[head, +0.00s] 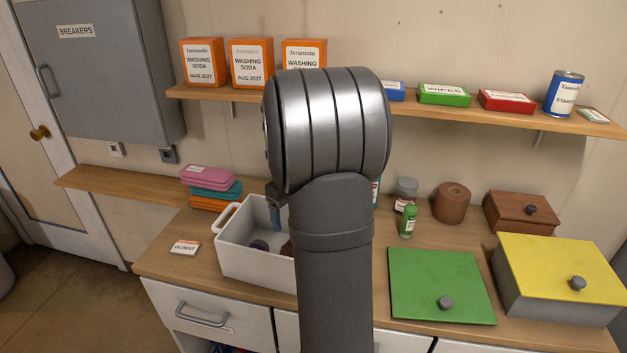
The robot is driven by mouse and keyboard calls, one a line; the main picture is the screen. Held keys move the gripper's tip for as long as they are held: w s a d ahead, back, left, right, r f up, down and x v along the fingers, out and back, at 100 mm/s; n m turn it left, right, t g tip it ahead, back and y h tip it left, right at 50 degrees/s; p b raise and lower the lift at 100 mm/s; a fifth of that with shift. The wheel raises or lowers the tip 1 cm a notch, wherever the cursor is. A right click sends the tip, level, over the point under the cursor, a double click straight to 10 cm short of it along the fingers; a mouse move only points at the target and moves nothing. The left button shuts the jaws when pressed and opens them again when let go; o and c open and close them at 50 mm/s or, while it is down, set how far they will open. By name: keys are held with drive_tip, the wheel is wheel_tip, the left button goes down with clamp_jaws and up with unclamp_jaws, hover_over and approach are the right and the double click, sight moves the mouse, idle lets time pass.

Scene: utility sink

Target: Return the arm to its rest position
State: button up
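My arm (333,220) rises through the middle of the head view, its large grey joint in front of the shelf. Part of my gripper (276,208) shows just left of the arm, over the white tub (255,268) on the counter. The rest of the gripper is hidden behind my arm, so I cannot tell whether it is open or shut, or whether it holds anything. Some dark items (259,245) lie in the tub, whose right part is hidden behind my arm.
The wall shelf (470,115) holds orange washing soda boxes (252,63) and a blue can (564,93). The counter has stacked sponges (211,186), a label card (185,247), a green bottle (408,221), a green lid (440,285) and a yellow-lidded box (560,268).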

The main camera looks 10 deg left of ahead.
wheel_tip(320, 180, down, 12)
drive_tip(key=shift+f, duration=0.1)
wheel_tip(320, 180, up, 3)
drive_tip(key=shift+f, duration=0.1)
drive_tip(key=shift+r, duration=0.65)
